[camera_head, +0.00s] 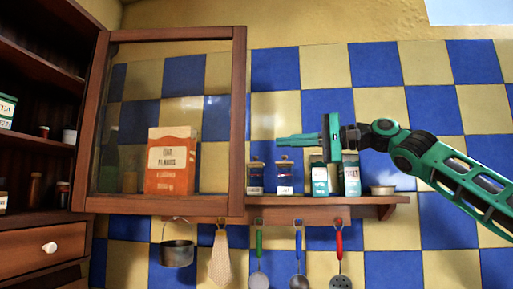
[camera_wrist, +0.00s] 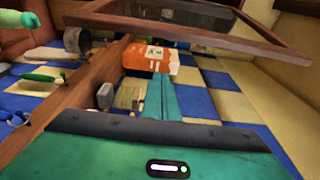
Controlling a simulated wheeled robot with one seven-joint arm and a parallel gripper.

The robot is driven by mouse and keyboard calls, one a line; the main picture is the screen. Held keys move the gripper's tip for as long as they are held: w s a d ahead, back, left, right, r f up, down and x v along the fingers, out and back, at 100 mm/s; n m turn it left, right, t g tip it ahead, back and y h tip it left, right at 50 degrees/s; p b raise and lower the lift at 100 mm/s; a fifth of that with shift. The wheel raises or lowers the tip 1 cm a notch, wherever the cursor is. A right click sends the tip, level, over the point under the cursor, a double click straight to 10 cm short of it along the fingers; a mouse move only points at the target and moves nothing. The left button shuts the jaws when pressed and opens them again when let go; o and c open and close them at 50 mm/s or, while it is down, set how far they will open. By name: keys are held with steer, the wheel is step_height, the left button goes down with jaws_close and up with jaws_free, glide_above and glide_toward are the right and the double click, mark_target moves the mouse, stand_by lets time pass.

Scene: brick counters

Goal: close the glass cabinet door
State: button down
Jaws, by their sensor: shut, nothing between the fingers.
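The glass cabinet door (camera_head: 239,120) has a brown wooden frame around a clear pane. In the head view it stands swung open to the right of the dark cabinet (camera_head: 35,145), in front of the tiled wall. The door frame also crosses the top of the wrist view (camera_wrist: 190,35). My green gripper (camera_head: 278,140) is to the right of the door's free edge, pointing left, a small gap apart in the picture. Its fingers are together and empty; they also show in the wrist view (camera_wrist: 158,98).
An orange box (camera_head: 172,160) shows through the glass. A wooden shelf (camera_head: 330,208) holds several small jars and tins, including a teal tin (camera_head: 319,177), below my gripper. A pot (camera_head: 177,253) and several utensils hang beneath. The wall above my arm is clear.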

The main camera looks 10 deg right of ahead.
steer(key=x, duration=1)
steer(key=shift+s+a, duration=0.25)
steer(key=shift+s, duration=0.75)
steer(key=shift+s+a, duration=0.25)
steer(key=shift+s, duration=0.7)
